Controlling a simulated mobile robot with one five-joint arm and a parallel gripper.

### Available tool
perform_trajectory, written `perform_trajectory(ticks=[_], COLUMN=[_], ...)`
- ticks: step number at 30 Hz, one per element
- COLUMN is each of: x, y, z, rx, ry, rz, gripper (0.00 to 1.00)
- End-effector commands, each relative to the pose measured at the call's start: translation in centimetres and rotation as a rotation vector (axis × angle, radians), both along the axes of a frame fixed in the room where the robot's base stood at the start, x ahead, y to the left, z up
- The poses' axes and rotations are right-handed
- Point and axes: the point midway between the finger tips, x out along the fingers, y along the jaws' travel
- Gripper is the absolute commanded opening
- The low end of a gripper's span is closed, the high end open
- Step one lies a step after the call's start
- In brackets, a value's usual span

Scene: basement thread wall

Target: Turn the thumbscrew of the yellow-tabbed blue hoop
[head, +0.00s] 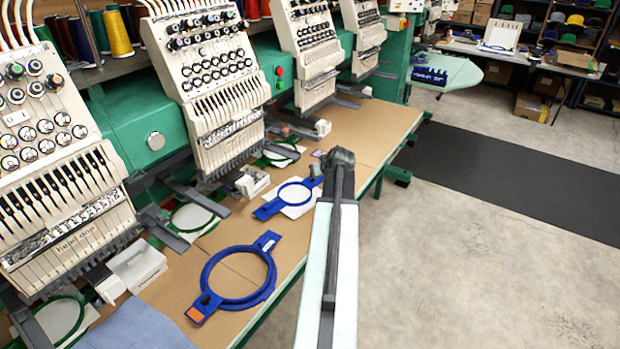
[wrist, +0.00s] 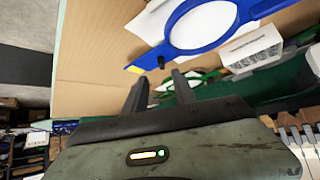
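The yellow-tabbed blue hoop (wrist: 190,48) is in the wrist view, over white material on the brown table. Its yellow tab (wrist: 135,69) is at the near left end, with a small dark thumbscrew (wrist: 161,62) beside it. In the head view, a blue hoop over white (head: 268,210) lies left of my gripper (head: 340,157) and appears to be the same one; no yellow tab shows there. My gripper's two fingers (wrist: 160,82) are apart with nothing between them, and their tips point toward the thumbscrew without visibly touching it.
A larger blue hoop with an orange tab (head: 236,302) lies nearer on the table (head: 370,128). Embroidery machine heads (head: 205,70) stand along the left. A white box (head: 252,181) sits near the hoop. The floor to the right (head: 480,240) is clear.

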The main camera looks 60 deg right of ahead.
Motion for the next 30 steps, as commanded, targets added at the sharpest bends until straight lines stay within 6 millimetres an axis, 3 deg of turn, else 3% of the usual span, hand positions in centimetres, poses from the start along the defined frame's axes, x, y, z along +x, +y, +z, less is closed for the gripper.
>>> perform_trajectory(ticks=[9,19,23,30], x=[3.5,4.2,4.2,4.5], y=[-2.5,-2.7,-2.7,-2.5], z=[-4.7,-4.9,-4.9,-4.9], rx=[-0.001,0.001,0.0,0.0], ry=[-0.001,0.0,0.0,0.0], rz=[0.004,0.005,0.006,0.006], gripper=[0.33,0.33,0.0,0.0])
